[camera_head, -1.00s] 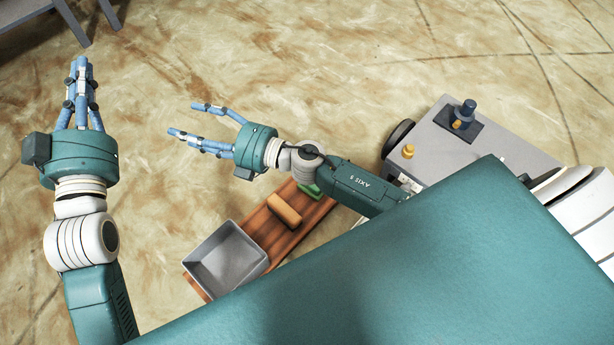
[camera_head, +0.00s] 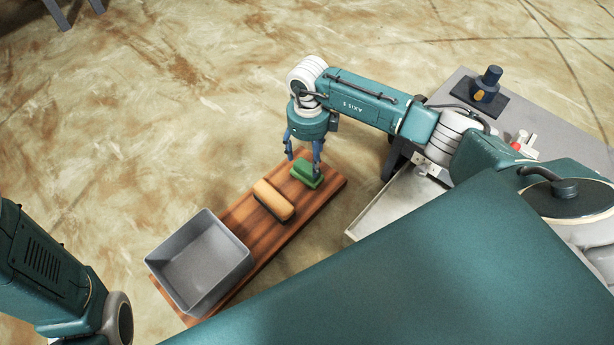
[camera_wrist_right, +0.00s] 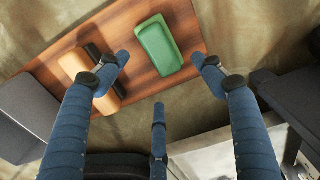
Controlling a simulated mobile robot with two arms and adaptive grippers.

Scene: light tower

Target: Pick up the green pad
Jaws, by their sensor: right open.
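The green pad (camera_head: 306,173) lies on the right end of a wooden board (camera_head: 262,235). In the right wrist view the pad (camera_wrist_right: 159,46) lies ahead of and between the two upper fingers, on the board's dark red-brown surface. My right gripper (camera_head: 304,165) points down over the pad with its blue fingers spread. In the right wrist view the right gripper (camera_wrist_right: 160,75) is open and nothing is between its fingers. I cannot tell whether a finger touches the pad. My left gripper is out of view; only part of my left arm shows at lower left.
An orange-tan block with a dark underside (camera_head: 273,200) lies on the board beside the pad. A grey open bin (camera_head: 200,262) stands at the board's left end. A grey cart (camera_head: 455,88) with a dark blue device (camera_head: 487,84) stands at right. Floor beyond the board is clear.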

